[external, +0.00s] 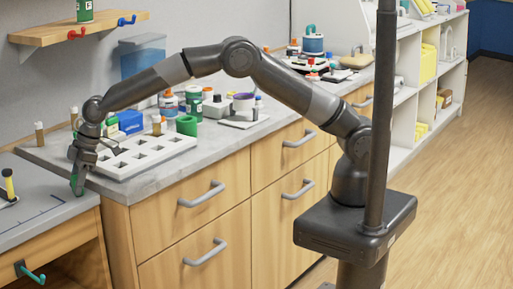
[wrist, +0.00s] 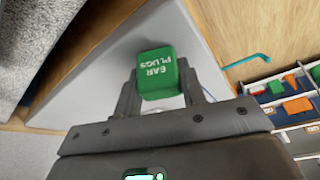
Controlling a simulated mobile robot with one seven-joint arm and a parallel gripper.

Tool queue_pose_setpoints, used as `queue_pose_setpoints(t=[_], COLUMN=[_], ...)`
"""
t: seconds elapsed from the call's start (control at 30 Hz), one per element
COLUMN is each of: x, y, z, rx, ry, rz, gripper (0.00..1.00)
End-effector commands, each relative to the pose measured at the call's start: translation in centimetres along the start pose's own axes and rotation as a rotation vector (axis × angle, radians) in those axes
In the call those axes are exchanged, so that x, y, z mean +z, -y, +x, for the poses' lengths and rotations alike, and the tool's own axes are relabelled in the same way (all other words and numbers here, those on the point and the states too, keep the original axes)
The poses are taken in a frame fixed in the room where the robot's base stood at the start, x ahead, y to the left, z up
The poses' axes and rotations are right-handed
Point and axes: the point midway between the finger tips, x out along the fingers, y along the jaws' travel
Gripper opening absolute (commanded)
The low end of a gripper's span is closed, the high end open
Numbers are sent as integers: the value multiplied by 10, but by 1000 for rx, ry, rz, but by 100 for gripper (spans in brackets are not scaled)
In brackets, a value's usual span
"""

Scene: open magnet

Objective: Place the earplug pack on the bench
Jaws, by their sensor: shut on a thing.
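The earplug pack is a small green block with white "EAR PLUGS" lettering in the wrist view (wrist: 156,72). My gripper (wrist: 157,88) is shut on it, with one dark finger on each side. In the external view, my gripper (external: 78,172) points down at the left, with the green earplug pack (external: 78,187) at its tips. The pack is over the right part of the lower grey bench (external: 45,207), close to the higher counter. I cannot tell whether it touches the bench top.
A teal hook (external: 36,275) sits under the bench's front edge. The bench middle looks clear.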

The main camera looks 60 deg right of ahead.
Motion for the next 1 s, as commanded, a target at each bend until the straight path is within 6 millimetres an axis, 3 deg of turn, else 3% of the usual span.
queue_pose_setpoints(t=[0.33,0.37,0.6,0.87,1.0], x=[1,1,1,0,-1], y=[0,0,0,0,-1], z=[3,3,2,1,-12], rx=[0,0,0,1,1], ry=[-1,-2,-2,-2,-3], rz=[0,0,0,0,0], gripper=[16,39,58,59,59])
